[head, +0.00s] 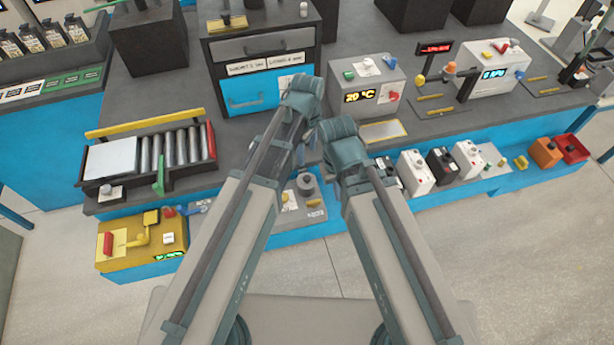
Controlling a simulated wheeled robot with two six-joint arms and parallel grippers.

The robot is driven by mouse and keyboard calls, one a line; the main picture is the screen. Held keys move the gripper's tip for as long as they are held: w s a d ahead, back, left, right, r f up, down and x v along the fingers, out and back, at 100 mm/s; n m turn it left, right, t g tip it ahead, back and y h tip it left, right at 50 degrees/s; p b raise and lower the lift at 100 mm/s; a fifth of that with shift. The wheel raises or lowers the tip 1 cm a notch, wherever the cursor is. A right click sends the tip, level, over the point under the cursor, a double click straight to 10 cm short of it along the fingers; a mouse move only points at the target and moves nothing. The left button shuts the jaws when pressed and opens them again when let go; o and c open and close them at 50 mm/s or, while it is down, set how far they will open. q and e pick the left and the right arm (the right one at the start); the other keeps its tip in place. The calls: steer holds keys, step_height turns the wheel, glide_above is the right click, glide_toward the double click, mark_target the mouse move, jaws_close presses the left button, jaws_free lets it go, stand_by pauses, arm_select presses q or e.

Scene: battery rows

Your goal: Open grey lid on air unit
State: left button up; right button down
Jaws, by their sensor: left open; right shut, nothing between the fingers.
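No lid or unit is clearly marked as the air unit at this size. A white box (487,72) with a blue display, which seems to read 0 kPa, stands at the back right and may be it. A grey box (365,82) showing 20 °C stands left of it, with knobs on top. I cannot make out a separate grey lid on either. My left gripper (303,93) is open near the blue drawer cabinet. My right gripper (338,130) is shut and empty, lower and to the right. Their fingertips are largely hidden by my arms.
A roller conveyor (178,146) and a yellow machine (141,242) are at left. The drawer cabinet (262,72) stands behind my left gripper. My arms cover the middle.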

mark_target(307, 177)
arm_select(q)
step_height(307, 177, down, 12)
steer(key=b, duration=1.1)
steer(key=shift+f, duration=0.2)
steer(key=shift+r, duration=0.1)
jaws_close()
stand_by(0.6)
